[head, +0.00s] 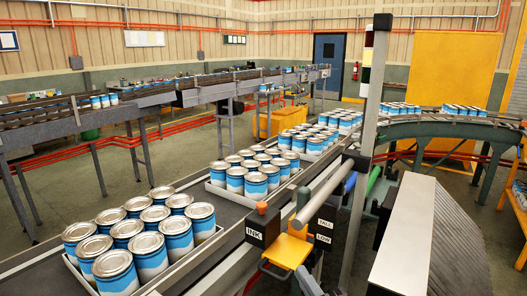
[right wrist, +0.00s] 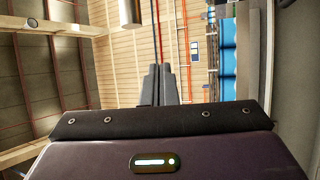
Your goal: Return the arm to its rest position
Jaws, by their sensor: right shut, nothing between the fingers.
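My right gripper (right wrist: 157,78) shows in the right wrist view, its two dark grey fingers together, shut and empty. Wall panelling and red and blue pipes lie beyond the fingertips, with nothing touching them. The dark wrist housing (right wrist: 160,158) with a small lit indicator fills the bottom of that view. My left gripper is not in view.
Trays of blue and white cans (head: 150,222) stand along the conveyor (head: 150,190). A black box marked INK (head: 262,226), a yellow bracket (head: 288,250) and a grey post (head: 366,150) stand beside it. A curved green-framed conveyor (head: 440,130) is at the right. A grey sloped panel (head: 430,235) is nearby.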

